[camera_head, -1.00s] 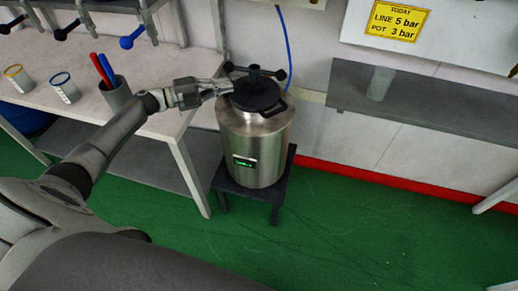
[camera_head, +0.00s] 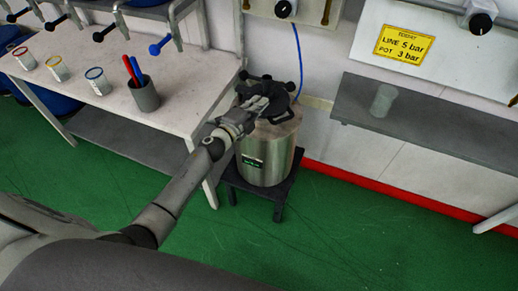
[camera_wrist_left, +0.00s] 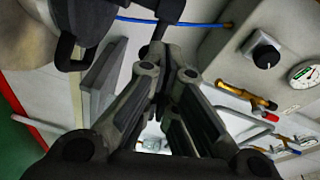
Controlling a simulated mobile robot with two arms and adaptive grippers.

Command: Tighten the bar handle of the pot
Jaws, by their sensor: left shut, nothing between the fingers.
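The steel pot (camera_head: 268,155) stands upright on a small dark stand, with a green display on its front. Its black lid and dark bar handle (camera_head: 268,80) with round knobs are at the top. My left gripper (camera_head: 262,101) is over the near left side of the lid, shut, with nothing held. It covers part of the lid and handle, and I cannot tell if it touches the bar. In the left wrist view the shut fingers (camera_wrist_left: 168,85) are close to a dark bar (camera_wrist_left: 160,30). My right gripper is not in view.
A white bench (camera_head: 110,105) at left carries several cups and a grey holder (camera_head: 145,94) with red and blue pens. A grey shelf (camera_head: 430,125) with a clear cup is at right. A blue hose (camera_head: 298,55) runs down the wall behind the pot. Green floor in front is free.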

